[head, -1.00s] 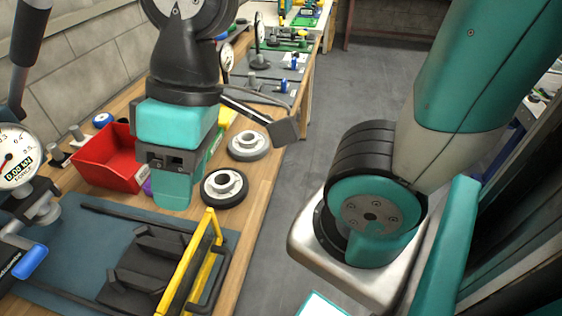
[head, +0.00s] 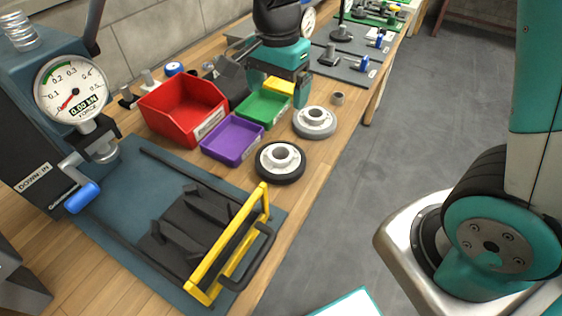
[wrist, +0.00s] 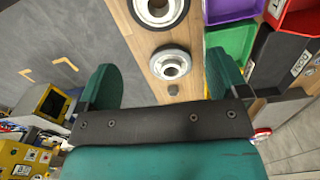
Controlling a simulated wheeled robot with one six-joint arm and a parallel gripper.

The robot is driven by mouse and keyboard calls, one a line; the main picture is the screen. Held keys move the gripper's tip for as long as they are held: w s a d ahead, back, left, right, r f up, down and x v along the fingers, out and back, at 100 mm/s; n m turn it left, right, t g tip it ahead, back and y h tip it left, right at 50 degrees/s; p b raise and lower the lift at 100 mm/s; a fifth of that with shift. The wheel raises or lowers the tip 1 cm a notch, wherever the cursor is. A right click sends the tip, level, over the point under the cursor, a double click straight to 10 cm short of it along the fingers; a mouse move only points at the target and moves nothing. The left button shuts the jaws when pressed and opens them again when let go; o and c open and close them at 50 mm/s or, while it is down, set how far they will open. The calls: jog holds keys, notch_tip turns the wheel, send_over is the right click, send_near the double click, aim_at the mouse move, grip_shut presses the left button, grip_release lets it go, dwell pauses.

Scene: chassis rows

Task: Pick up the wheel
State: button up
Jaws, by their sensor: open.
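Two wheels lie flat on the wooden bench in the head view. The nearer wheel (head: 280,162) has a black tyre and a pale hub. The farther wheel (head: 314,122) has a grey tyre and a pale hub. The wrist view shows the grey-tyred wheel (wrist: 170,64) between the fingers in the picture, with the black-tyred wheel (wrist: 159,10) cut off at the top edge. My gripper (wrist: 163,80) is open and empty, its two teal fingers wide apart. In the head view my gripper (head: 288,85) hangs above the bench beyond the wheels, apart from both.
Red (head: 182,108), purple (head: 232,138) and green (head: 263,108) bins stand left of the wheels. A press with a dial gauge (head: 72,92) and a yellow-handled fixture (head: 230,245) are nearer. A small grey part (head: 338,98) lies behind the grey-tyred wheel.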

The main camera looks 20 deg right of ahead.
send_over(280, 150)
jog(key=s+a, duration=0.1)
jog(key=s, duration=0.1)
notch_tip(280, 150, down, 12)
jog(key=shift+f+p, duration=0.35)
jog(key=shift+f, duration=2.25)
jog(key=c, duration=1.2)
jog(key=shift+r, duration=0.15)
